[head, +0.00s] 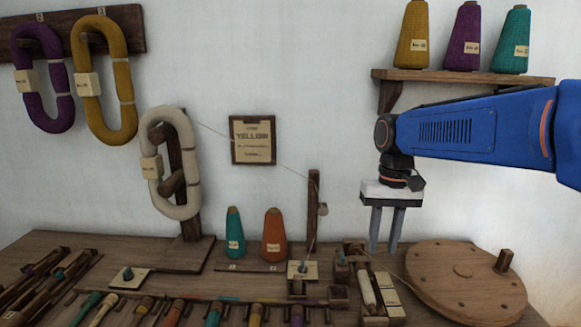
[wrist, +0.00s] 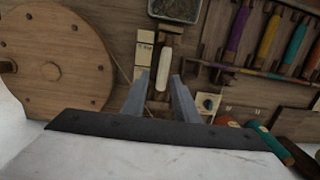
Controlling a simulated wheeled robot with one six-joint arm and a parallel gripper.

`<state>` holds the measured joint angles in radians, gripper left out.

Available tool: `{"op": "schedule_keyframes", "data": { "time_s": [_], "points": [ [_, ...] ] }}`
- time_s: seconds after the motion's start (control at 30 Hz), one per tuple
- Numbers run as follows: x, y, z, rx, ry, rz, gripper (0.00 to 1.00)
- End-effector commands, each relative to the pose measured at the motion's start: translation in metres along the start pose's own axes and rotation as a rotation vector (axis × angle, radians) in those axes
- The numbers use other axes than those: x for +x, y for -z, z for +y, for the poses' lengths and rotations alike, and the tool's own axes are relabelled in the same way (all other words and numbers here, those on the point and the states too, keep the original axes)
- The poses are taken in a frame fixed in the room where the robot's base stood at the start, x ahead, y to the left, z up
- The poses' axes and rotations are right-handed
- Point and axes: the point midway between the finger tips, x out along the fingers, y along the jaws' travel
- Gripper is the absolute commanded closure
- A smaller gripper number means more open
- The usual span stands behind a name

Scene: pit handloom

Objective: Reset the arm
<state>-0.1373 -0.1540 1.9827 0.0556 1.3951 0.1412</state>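My gripper (head: 385,228) hangs from the end of my blue arm, fingers pointing down, above the back right part of the wooden table. In the head view its two grey fingers are apart with nothing between them. In the wrist view the fingers of my gripper (wrist: 160,88) are also spread. Below them lies a small wooden holder with a cream-wound bobbin (wrist: 161,77). The same bobbin (head: 366,288) shows in the head view, left of the round wooden wheel (head: 465,282). The fingers look clear of it.
A cream hank (head: 155,165) hangs on a stand at left. A teal cone (head: 235,234) and an orange cone (head: 275,237) stand mid-table. A thin thread runs past a wooden post (head: 313,215). A wall shelf (head: 460,76) with cones is above my arm. Several bobbins lie along the front.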

Motion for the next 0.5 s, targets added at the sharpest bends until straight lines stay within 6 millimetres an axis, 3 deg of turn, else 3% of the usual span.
{"op": "schedule_keyframes", "data": {
  "time_s": [0.1,0.5],
  "points": [
    [0.003,-0.029,0.014,0.0,0.003,0.065,0.73],
    [0.034,-0.111,0.049,-0.011,-0.005,0.275,0.73]
  ]
}}
